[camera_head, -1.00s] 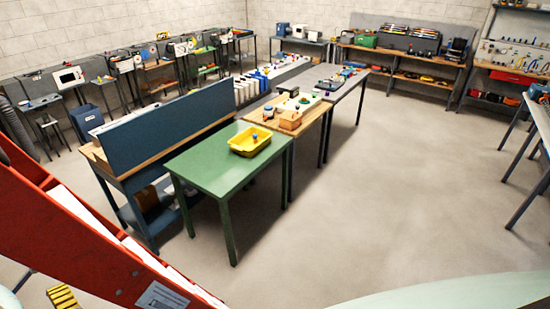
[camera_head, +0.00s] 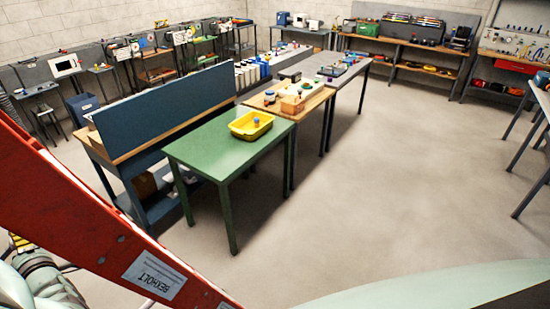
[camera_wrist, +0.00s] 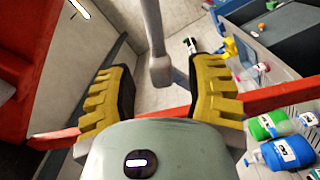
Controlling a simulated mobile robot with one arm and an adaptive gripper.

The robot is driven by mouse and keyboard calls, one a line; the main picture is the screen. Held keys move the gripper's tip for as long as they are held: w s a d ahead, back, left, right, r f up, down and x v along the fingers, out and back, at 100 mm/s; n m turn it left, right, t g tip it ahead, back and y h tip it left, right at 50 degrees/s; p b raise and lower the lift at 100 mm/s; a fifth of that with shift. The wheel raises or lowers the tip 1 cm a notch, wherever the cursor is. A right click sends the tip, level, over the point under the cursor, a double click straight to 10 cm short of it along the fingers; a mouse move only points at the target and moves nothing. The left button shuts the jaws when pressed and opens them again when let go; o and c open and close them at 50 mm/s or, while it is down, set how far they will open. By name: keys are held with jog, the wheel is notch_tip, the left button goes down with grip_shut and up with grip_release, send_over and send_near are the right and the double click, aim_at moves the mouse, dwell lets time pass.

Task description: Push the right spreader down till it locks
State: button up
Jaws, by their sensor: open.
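A red ladder-like rail (camera_head: 110,235) with a white label crosses the lower left of the head view. In the wrist view a large red part (camera_wrist: 30,50) fills the upper left and a thin red bar (camera_wrist: 275,103) crosses behind my gripper. A grey bar with a rounded end (camera_wrist: 153,35), possibly the right spreader, hangs from the top between my yellow fingers. My gripper (camera_wrist: 160,85) is open, its fingers on either side of the bar's end. Whether it touches the bar, and whether the spreader is locked, I cannot tell.
A green table (camera_head: 225,160) with a yellow tray (camera_head: 238,134) stands mid-room beside a blue panelled bench (camera_head: 165,108). Open floor (camera_head: 385,190) lies to the right. Blue and green bottles (camera_wrist: 285,153) show at the wrist view's lower right.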

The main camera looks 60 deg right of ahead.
jog(key=w+b, duration=0.1)
jog(key=w, duration=0.1)
jog(key=b, duration=0.1)
jog(key=shift+w+a+f+b, duration=0.1)
jog(key=shift+w+f+b, duration=0.15)
jog(key=shift+w+b, duration=0.15)
jog(key=shift+w+a+r+b, duration=0.1)
jog(key=shift+w+r+b, duration=0.15)
jog(key=shift+w+b, duration=0.2)
jog(key=shift+o, duration=0.3)
jog(key=shift+w, duration=0.1)
grip_shut()
